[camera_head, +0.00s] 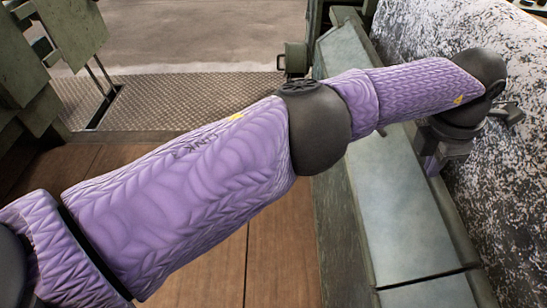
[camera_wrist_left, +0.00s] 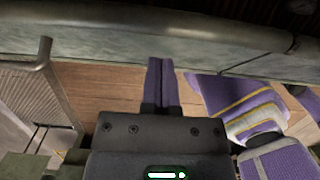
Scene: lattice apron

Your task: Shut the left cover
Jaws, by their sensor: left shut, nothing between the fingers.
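My left arm reaches across the head view from the lower left to the upper right. My left gripper (camera_head: 433,166) is at its far end, beside the long bench with pale grey-green panels (camera_head: 388,200). The gripper is partly hidden by its own wrist. In the left wrist view, its two purple fingers (camera_wrist_left: 160,86) are shut together with nothing between them. The same panels (camera_wrist_left: 120,48) run across the top of that view, beyond the fingertips. I cannot tell which panel, if any, is the left cover. My right gripper is not in view.
A rough black-and-white speckled surface (camera_head: 470,45) rises right of the bench. Wooden floor (camera_head: 270,255) lies below my arm. A ribbed metal plate (camera_head: 190,98) and green metal frames (camera_head: 70,30) are at the upper left. A metal rail (camera_wrist_left: 45,60) shows in the wrist view.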

